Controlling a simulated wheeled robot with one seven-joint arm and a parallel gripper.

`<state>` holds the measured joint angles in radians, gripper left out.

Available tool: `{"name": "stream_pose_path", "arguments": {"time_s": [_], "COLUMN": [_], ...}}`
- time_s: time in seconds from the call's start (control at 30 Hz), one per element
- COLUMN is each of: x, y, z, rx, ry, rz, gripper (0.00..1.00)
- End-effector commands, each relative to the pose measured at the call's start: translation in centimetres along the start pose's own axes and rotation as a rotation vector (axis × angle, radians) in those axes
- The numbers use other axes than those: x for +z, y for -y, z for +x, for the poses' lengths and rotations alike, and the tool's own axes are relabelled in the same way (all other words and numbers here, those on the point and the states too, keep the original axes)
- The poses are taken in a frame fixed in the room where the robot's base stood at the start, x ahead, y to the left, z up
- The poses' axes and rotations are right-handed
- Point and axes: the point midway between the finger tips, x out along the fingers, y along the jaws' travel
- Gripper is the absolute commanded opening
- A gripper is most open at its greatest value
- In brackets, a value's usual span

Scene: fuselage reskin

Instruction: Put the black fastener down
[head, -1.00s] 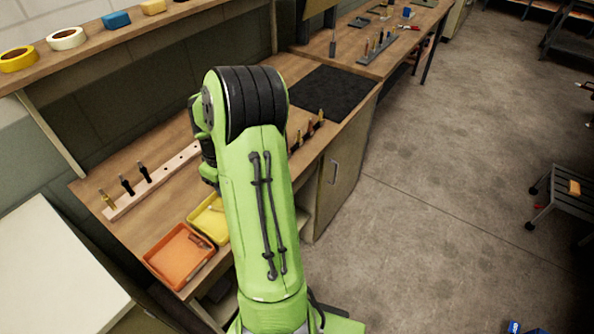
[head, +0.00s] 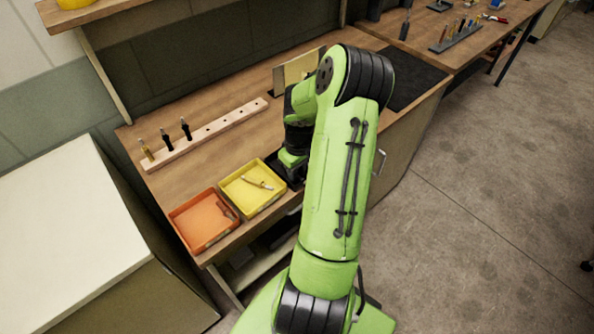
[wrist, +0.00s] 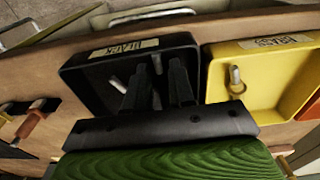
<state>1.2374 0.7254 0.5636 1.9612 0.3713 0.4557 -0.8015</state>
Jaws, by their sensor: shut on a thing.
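In the wrist view my gripper (wrist: 158,90) is over the black tray (wrist: 85,72), with its dark fingers reaching down within the tray's outline. The fingers are shut on the black fastener (wrist: 157,64); its silver tip shows between them, and its dark body is hard to tell from the fingers. Another silver pin (wrist: 118,83) shows beside the fingers, inside the tray's outline. I cannot tell whether the held fastener touches the tray floor. In the head view my arm hides the fingertips and most of the black tray.
The yellow tray (head: 240,200), holding a fastener (head: 258,183), adjoins the black tray. An orange tray (head: 190,213) is farther left. Behind them a wooden rack (head: 208,131) holds several upright fasteners at its left end. A tan panel (head: 297,68) stands behind my arm.

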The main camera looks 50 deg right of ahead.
Motion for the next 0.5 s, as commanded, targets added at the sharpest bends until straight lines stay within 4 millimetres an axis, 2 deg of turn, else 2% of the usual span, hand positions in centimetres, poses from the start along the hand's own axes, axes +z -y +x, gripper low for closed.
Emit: {"name": "stream_pose_path", "arguments": {"time_s": [0.17,0.2,0.3,0.37,0.5], "x": [0.03,0.05,0.03,0.03,0.03], "y": [-0.02,-0.04,-0.03,-0.03,-0.02], "z": [0.31,0.3,0.23,0.22,0.21], "rx": [0.001,0.001,0.0,0.0,0.0], "ry": [0.001,0.001,0.001,0.001,0.0], "rz": [0.0,0.001,0.001,0.001,0.001], "gripper": [0.0,0.27,0.42,0.49,0.49]}}
